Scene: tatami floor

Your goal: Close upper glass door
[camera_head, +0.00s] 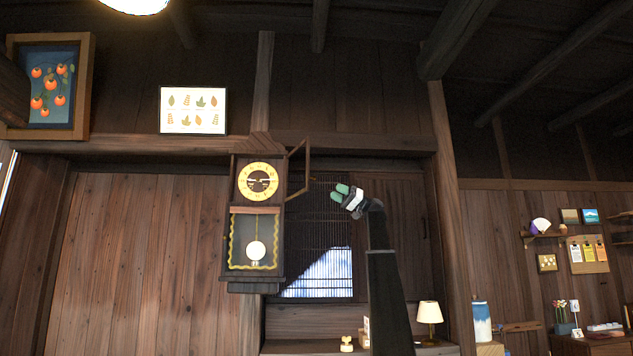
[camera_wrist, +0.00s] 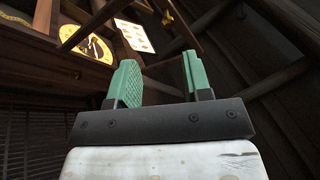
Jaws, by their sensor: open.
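A wall clock (camera_head: 233,216) in dark wood hangs on a post, with a yellow dial (camera_head: 258,181) above and a pendulum (camera_head: 256,250) below. Its upper glass door (camera_head: 298,172) stands open, swung out to the right of the dial. In the wrist view the dial (camera_wrist: 85,45) is at the upper left, and the door frame (camera_wrist: 88,27) crosses near it. My gripper (camera_head: 341,190) is to the right of the open door and a little below its middle, apart from it in the head view. In the wrist view its green fingers (camera_wrist: 160,80) are spread with nothing between them.
A leaf-print picture (camera_head: 193,110) and a persimmon picture (camera_head: 50,87) hang at the upper left. A slatted window (camera_head: 318,235) is behind my arm. A lamp (camera_head: 429,315) stands on a low cabinet at the lower right. Dark beams run overhead.

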